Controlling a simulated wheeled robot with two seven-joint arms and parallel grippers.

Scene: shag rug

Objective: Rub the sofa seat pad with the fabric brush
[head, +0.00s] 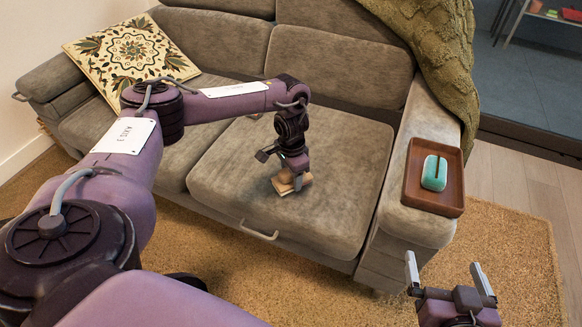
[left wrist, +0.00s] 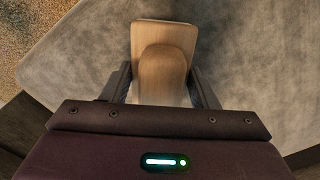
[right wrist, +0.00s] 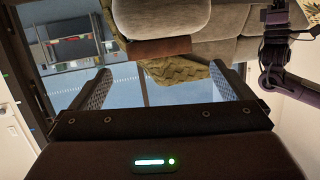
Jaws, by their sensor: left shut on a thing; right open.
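The wooden fabric brush (head: 289,185) is at the sofa seat pad (head: 325,210), near the pad's middle in the head view. My left gripper (head: 291,181) is shut on the brush from above. In the left wrist view the pale brush (left wrist: 163,65) sits between the two fingers, over the grey-brown pad (left wrist: 250,60). Its underside is hidden, so I cannot tell whether it touches the pad. My right gripper (head: 450,270) is open and empty, in front of the sofa's right armrest, with its fingers spread in the right wrist view (right wrist: 165,88).
A brown tray (head: 452,205) with a teal and dark object (head: 434,173) stands on the right armrest (head: 405,222). A patterned cushion (head: 130,58) lies on the left of the sofa. A green throw (head: 440,60) hangs over the back right. A shag rug (head: 520,260) covers the floor in front.

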